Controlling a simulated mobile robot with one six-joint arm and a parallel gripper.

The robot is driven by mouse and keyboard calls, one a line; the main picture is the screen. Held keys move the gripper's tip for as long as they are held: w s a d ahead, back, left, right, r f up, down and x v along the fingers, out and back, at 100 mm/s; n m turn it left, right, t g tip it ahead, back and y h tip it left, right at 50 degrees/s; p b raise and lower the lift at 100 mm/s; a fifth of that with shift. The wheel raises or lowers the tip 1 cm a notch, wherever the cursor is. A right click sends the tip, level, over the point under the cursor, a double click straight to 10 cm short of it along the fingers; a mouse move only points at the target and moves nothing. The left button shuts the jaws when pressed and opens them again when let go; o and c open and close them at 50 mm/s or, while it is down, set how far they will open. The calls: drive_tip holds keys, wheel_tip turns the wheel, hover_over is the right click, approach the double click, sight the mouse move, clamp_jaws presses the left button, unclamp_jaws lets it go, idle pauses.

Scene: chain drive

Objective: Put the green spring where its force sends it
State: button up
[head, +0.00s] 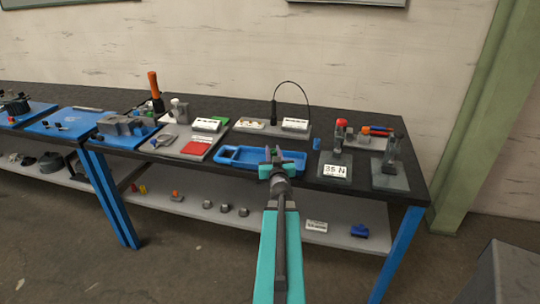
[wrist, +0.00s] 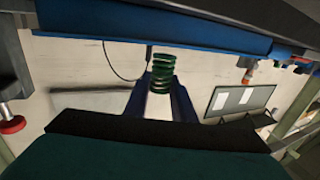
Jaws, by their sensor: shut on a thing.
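My gripper (head: 278,163) is above the bench's front edge, in front of the blue tray (head: 228,157) in the head view. It is shut on the green spring (wrist: 161,73), a coil that shows between the two blue finger ends in the wrist view. In the head view the spring is too small to make out clearly. A press with a red top (head: 341,126) stands to the right of my gripper. A white sign reading 35 N (head: 335,171) is in front of it. A board with a red patch (head: 196,149) and a green patch (head: 219,120) lies to the left.
A second dark plate with an upright post (head: 392,152) stands at the bench's right end. A small blue block (head: 316,144) lies beside the tray. Behind is a grey stand with a looped cable (head: 293,82). An orange-handled tool (head: 154,84) stands at the left. The lower shelf (head: 265,222) holds small parts.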

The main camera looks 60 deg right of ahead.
drive_tip(key=shift+w+d+f, duration=0.1)
drive_tip(key=shift+w+d, duration=0.6)
drive_tip(key=shift+w, duration=0.2)
drive_tip(key=shift+w+d+f, duration=0.1)
drive_tip(key=shift+w+d, duration=0.6)
drive_tip(key=shift+w, duration=0.2)
drive_tip(key=shift+w+d, duration=0.3)
drive_tip(key=shift+w, duration=0.05)
drive_tip(key=shift+f, duration=1.8)
drive_tip(key=shift+f+b, duration=0.2)
drive_tip(key=shift+b, duration=0.25)
drive_tip(key=o, duration=1.1)
drive_tip(key=shift+c, duration=0.2)
drive_tip(key=shift+r, duration=0.2)
